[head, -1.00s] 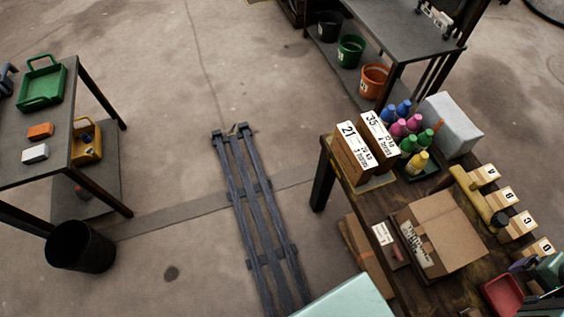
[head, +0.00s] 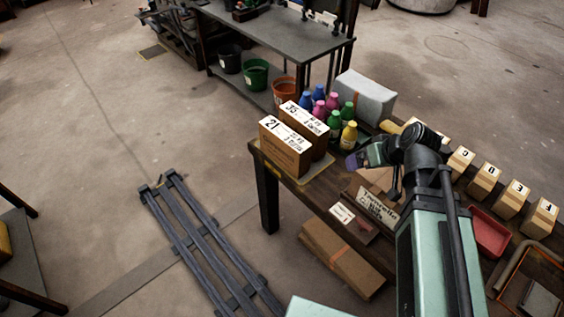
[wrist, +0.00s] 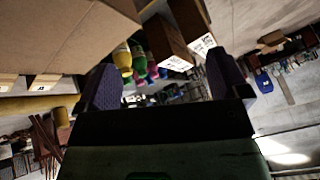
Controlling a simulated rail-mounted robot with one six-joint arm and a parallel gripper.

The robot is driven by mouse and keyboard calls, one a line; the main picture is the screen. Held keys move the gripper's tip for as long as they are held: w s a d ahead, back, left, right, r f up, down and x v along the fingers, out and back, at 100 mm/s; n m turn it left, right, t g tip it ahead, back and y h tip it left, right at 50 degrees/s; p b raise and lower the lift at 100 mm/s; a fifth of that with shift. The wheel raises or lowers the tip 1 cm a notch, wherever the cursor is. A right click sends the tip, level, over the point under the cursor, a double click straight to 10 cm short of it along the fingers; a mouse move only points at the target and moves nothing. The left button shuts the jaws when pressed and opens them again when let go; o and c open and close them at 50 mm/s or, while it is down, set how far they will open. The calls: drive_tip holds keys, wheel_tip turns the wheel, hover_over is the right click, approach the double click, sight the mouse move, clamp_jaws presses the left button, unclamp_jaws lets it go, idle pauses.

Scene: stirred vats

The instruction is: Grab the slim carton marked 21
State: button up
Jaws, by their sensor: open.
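The slim carton marked 21 (head: 285,150) is brown with a white top label. It stands upright at the left end of the wooden table, beside the similar carton marked 35 (head: 305,127). My gripper (head: 368,155) is over the table, to the right of both cartons and apart from them; my arm hides part of the table. In the wrist view my gripper (wrist: 168,88) shows two purple finger pads wide apart with nothing held between them. Two brown cartons with white labels show beyond the pads, but their numbers are too small to read.
Several coloured bottles (head: 349,137) stand close right of the cartons. A white box (head: 366,97) is behind them. A large cardboard box (wrist: 60,35) looms near in the wrist view. Floor left of the table holds a pallet (head: 205,245).

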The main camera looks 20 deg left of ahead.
drive_tip(key=w+a+f+n+t+y+b, duration=0.1)
drive_tip(key=w+a+f+n+y+b, duration=0.2)
drive_tip(key=a+f+b, duration=0.5)
drive_tip(key=n+t+y+b, duration=0.2)
drive_tip(key=y+b, duration=0.1)
drive_tip(key=b, duration=0.5)
approach(306, 155)
drive_tip(key=a+f, duration=0.1)
drive_tip(key=w+a+f, duration=0.2)
drive_tip(key=shift+a+f, duration=0.25)
drive_tip(key=shift+f, duration=0.05)
drive_tip(key=shift+w+a+r+n+y, duration=0.2)
drive_tip(key=shift+a+r+n+y, duration=0.1)
drive_tip(key=shift+a, duration=0.2)
drive_tip(key=b+x, duration=0.3)
drive_tip(key=x, duration=0.4)
drive_tip(key=shift+f, duration=0.15)
drive_tip(key=c, duration=1.4)
drive_tip(key=shift+r, duration=0.25)
